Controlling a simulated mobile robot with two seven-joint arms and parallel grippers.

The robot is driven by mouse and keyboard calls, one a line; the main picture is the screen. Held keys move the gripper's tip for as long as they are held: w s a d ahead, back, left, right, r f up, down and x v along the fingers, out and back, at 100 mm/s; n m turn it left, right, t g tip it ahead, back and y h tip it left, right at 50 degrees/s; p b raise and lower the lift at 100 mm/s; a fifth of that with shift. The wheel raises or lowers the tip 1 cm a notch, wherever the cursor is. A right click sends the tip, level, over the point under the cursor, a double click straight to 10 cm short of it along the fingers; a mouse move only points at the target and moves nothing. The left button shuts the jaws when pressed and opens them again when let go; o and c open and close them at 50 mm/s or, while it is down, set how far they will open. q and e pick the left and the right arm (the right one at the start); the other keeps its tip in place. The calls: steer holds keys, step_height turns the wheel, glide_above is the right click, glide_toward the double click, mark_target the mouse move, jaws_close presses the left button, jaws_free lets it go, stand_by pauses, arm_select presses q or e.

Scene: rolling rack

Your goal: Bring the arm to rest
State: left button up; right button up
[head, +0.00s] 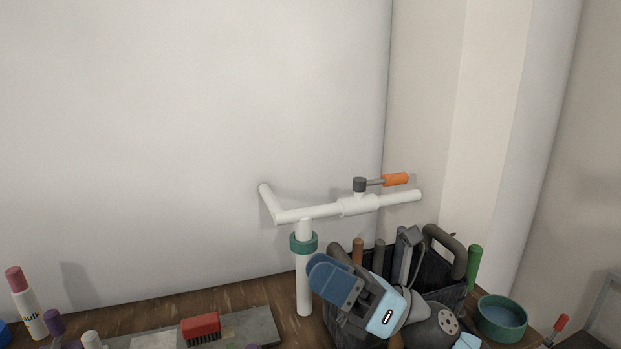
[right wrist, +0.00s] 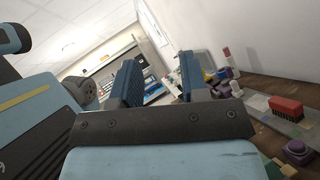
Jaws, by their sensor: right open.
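My right gripper (head: 335,280) shows in the lower middle of the head view, in front of a dark tool bag. Its blue finger pads point to the upper left. In the right wrist view its two blue fingers (right wrist: 156,82) stand apart with nothing between them. The gripper is open and empty. My left gripper is in neither view.
A white pipe assembly (head: 305,265) with a green collar and orange-handled valve (head: 396,179) stands just behind my right gripper. The tool bag (head: 455,298) and a green bowl (head: 502,318) are to the right.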

steer(key=w+d+f+m+t+h, duration=0.1)
steer(key=d+f+m+t+h, duration=0.85)
steer(key=m, duration=0.85)
steer(key=w+d+f+m+t+h, duration=0.1)
steer(key=d+f+m+t+h, duration=0.55)
steer(key=m+h, duration=0.8)
steer(key=s+d+f+m+g, duration=0.4)
steer(key=s+f+m+g, duration=0.3)
steer(key=s+f, duration=0.4)
steer(key=s+d+f+m+g, duration=0.4)
steer(key=s+f+m+g, duration=0.2)
steer(key=s+f+g, duration=0.45)
steer(key=w+a+f+n+t+y+p, duration=0.1)
steer(key=w+a+f+t+y+p, duration=0.1)
steer(key=a+t+p, duration=0.4)
steer(key=w+t+y+p, duration=0.1)
steer(key=w+t+p, duration=0.1)
steer(key=shift+w+f+t+y+p, duration=0.3)
steer(key=shift+f+t, duration=0.05)
steer(key=shift+f, duration=0.05)
